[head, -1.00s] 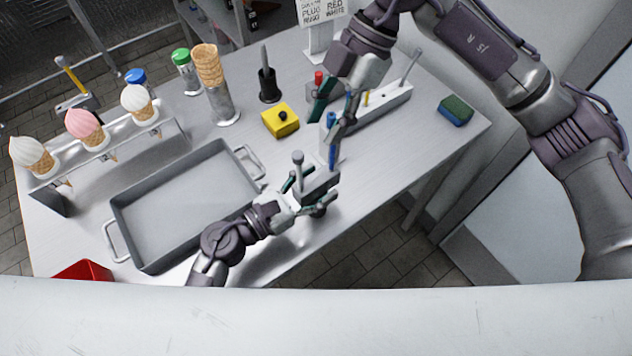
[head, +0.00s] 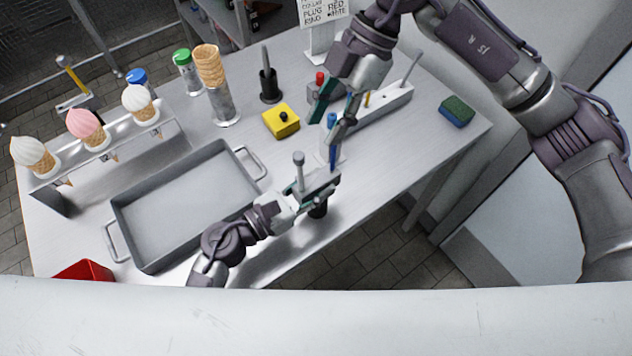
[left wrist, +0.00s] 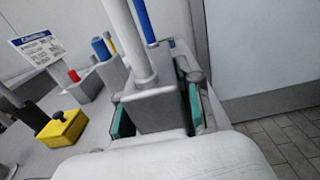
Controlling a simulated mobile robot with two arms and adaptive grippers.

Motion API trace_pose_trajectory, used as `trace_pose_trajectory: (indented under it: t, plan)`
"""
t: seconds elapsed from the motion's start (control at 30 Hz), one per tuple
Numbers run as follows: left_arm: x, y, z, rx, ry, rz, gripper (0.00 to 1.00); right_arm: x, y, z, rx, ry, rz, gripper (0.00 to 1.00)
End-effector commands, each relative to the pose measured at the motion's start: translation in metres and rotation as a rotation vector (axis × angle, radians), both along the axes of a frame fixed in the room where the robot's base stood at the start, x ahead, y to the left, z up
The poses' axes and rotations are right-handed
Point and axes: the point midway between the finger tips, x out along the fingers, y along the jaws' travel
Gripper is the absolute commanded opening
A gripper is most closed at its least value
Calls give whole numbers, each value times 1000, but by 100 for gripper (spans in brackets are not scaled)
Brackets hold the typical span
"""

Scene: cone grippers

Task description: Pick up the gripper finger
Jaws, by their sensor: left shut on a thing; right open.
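My left gripper (head: 318,186) is at the front edge of the table, shut on a grey block with an upright post (head: 298,172). In the left wrist view the teal-padded fingers sit on both sides of the grey block (left wrist: 160,112), and the pale post rises from its collar. I cannot tell whether this block is the gripper finger of the task. My right gripper (head: 335,115) is open, its fingers pointing down above the back right of the table. A slim blue rod (head: 333,157) shows below it; whether they touch is unclear.
A grey tray (head: 130,212) lies left of my left gripper, with a cone rack (head: 125,150) behind it. A yellow block (head: 281,121), a black holder (head: 269,85), a grey peg bar (head: 385,112) and a sponge (head: 457,111) stand farther back. The right front tabletop is mostly clear.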

Motion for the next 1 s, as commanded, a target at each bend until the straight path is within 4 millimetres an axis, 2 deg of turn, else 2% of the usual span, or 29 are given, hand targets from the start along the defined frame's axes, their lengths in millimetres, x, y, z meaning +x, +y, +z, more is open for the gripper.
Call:
trace_pose_trajectory:
  t: [0.07, 0.17, 0.33, 0.5, 0.6, 0.7, 0.8, 0.87, 1.0]
  plan:
    - [0, 0, 0, 1, 1, 0, 0, -1, 4, -1, 22, 0, 2, 39]
    - [0, 0, -1, 1, 1, 0, 0, -3, 21, -4, 110, -7, 7, 39]
    - [0, 0, -1, 1, 1, 0, 0, -12, 80, -5, 416, -57, 13, 39]
    - [0, 0, -1, 1, 1, 0, 0, -17, 135, 16, 796, -158, -40, 39]
    - [0, 0, -1, 1, 1, 0, 0, -17, 155, 37, 1006, -234, -107, 39]
    - [0, 0, -1, 1, 1, 0, 0, -13, 163, 60, 1200, -322, -203, 39]
    - [0, 0, -1, 2, 1, 0, 0, -6, 161, 82, 1372, -420, -330, 39]
    - [0, 0, -1, 2, 1, 0, 0, -1, 153, 94, 1463, -485, -422, 39]
    - [0, 0, -1, 2, 1, 0, 0, 12, 122, 114, 1628, -645, -677, 39]
